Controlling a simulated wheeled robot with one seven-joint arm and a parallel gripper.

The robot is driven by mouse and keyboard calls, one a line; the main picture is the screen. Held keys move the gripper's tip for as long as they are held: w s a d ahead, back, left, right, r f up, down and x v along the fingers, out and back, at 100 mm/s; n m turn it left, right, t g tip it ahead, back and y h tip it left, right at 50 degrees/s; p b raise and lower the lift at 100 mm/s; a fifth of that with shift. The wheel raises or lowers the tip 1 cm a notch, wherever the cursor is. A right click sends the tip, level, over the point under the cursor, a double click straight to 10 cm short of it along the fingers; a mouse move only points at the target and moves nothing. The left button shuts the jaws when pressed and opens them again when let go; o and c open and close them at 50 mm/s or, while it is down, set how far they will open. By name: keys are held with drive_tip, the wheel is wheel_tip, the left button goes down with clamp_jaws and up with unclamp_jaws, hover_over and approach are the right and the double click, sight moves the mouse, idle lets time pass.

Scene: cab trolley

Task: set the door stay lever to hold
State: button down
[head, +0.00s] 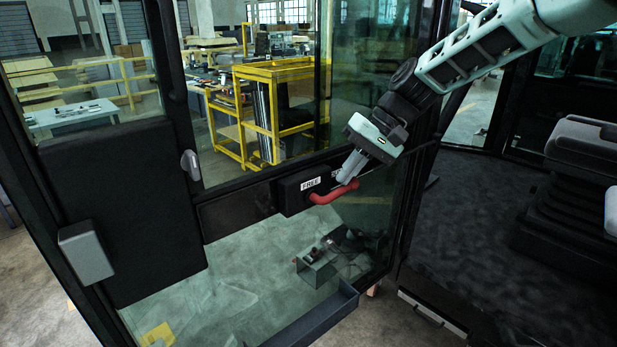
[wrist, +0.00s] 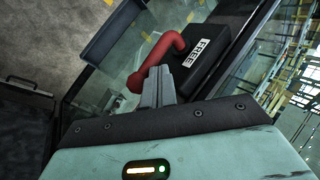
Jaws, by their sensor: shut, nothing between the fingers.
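The door stay lever (head: 333,193) is a red bent handle on a black box (head: 294,194) fixed to the door's middle rail. A white label on the box reads FREE. In the wrist view the red lever (wrist: 157,62) bends out from the black box (wrist: 207,62), its near end beside my fingertips. My gripper (head: 345,180) is shut and empty, its fingertips at the lever's right part. The gripper also shows in the wrist view (wrist: 158,72), close against the lever; whether it touches cannot be told. No HOLD label is visible.
The glass door has a dark frame, a grey door bin (head: 318,318) along its bottom and a grey latch handle (head: 190,164). A seat (head: 575,190) stands on the dark cab floor at right. Yellow trolleys (head: 272,105) show through the glass.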

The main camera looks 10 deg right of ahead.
drive_tip(key=shift+w+d+f+y, duration=0.15)
drive_tip(key=shift+d+f+y, duration=0.05)
drive_tip(key=shift+f+y, duration=0.25)
drive_tip(key=shift+d+f+b, duration=0.15)
drive_tip(key=shift+f+b, duration=0.15)
drive_tip(key=shift+b, duration=0.15)
drive_tip(key=shift+d+f, duration=0.15)
drive_tip(key=shift+f, duration=0.2)
drive_tip(key=shift+r, duration=0.1)
drive_tip(key=r+p, duration=0.2)
drive_tip(key=r, duration=0.1)
drive_tip(key=r+p, duration=0.1)
drive_tip(key=r, duration=0.1)
drive_tip(key=shift+w+a, duration=0.25)
drive_tip(key=shift+w, duration=0.15)
drive_tip(key=w+d+r+b, duration=0.1)
drive_tip(key=d+r+b, duration=0.3)
drive_tip(key=d, duration=0.4)
drive_tip(key=shift+w+r, duration=0.35)
drive_tip(key=shift+r, duration=0.25)
